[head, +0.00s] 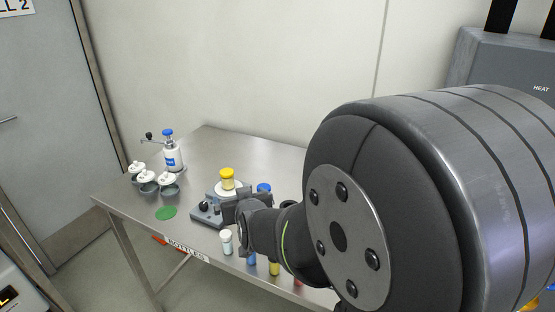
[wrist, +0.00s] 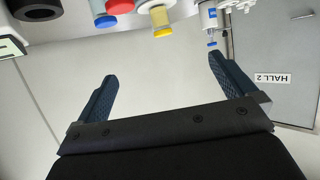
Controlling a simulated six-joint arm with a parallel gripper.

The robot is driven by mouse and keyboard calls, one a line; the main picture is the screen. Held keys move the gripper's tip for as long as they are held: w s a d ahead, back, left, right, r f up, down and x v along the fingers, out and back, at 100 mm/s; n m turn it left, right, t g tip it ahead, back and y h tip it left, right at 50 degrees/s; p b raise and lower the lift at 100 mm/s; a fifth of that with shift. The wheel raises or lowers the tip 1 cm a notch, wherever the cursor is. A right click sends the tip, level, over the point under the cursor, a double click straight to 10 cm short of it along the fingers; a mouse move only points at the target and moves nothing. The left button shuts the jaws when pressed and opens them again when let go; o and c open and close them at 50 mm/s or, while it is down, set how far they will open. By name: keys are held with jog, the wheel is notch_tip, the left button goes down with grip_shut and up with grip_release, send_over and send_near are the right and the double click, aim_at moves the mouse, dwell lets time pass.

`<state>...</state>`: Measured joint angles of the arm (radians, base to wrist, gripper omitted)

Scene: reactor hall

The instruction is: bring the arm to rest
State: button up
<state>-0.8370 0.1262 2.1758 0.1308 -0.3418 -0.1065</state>
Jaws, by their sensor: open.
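My arm fills the right half of the head view, and my gripper (head: 236,208) is at its far end, low over the steel table (head: 210,148). In the wrist view my gripper (wrist: 162,90) is open, with nothing between its two dark fingers. That view is upside down and faces the wall and a door marked HALL 2. In the head view the gripper's fingertips are hard to make out against the device beside them.
A yellow-capped jar (head: 227,180) stands on a small grey device (head: 207,213). A white blue-capped bottle (head: 172,155), several grey cups (head: 148,183) and a green disc (head: 166,212) are left. Small vials (head: 227,241) line the front edge by my arm. The back of the table is clear.

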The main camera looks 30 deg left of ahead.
jog(key=x, duration=0.8)
dwell(0.6)
jog(key=v, duration=1)
dwell(0.4)
jog(key=x, duration=0.7)
jog(key=shift+w+a+f, duration=0.15)
jog(key=shift+w+a, duration=0.05)
dwell(0.5)
